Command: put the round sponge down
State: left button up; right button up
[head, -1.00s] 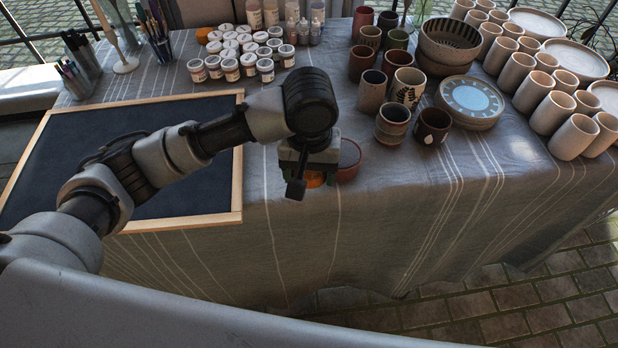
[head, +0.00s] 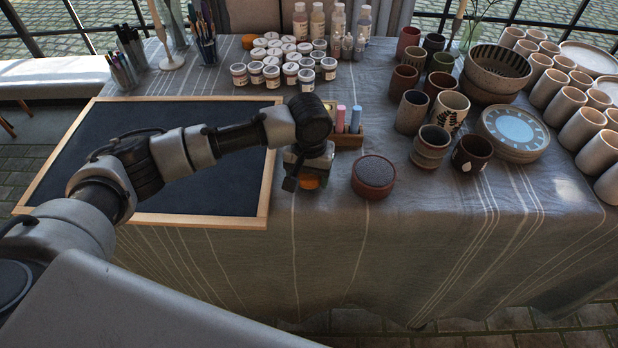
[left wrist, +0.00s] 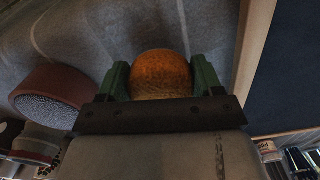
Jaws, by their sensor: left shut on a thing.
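The round sponge (head: 309,184) is orange and shows just under my left gripper (head: 306,172) in the head view, near the table's front edge. In the left wrist view the sponge (left wrist: 162,72) sits between the green fingers of my left gripper (left wrist: 161,80), which is shut on it. Grey striped cloth lies behind it; I cannot tell whether the sponge touches the cloth. My right gripper is in neither view.
A round terracotta dish with a grey speckled top (head: 374,176) stands just right of the gripper. A wooden holder with chalk-like sticks (head: 346,137) stands behind. A wood-framed dark board (head: 268,190) lies left. Cups (head: 430,147) stand right. Bare cloth (head: 415,205) lies at front right.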

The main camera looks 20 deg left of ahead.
pick_arm(q)
jog(key=shift+f, duration=0.6)
jog(key=shift+f, duration=0.1)
jog(key=o, duration=0.9)
notch_tip(320, 180, up, 12)
jog(key=shift+r+p, duration=0.15)
jog(key=shift+p, duration=0.55)
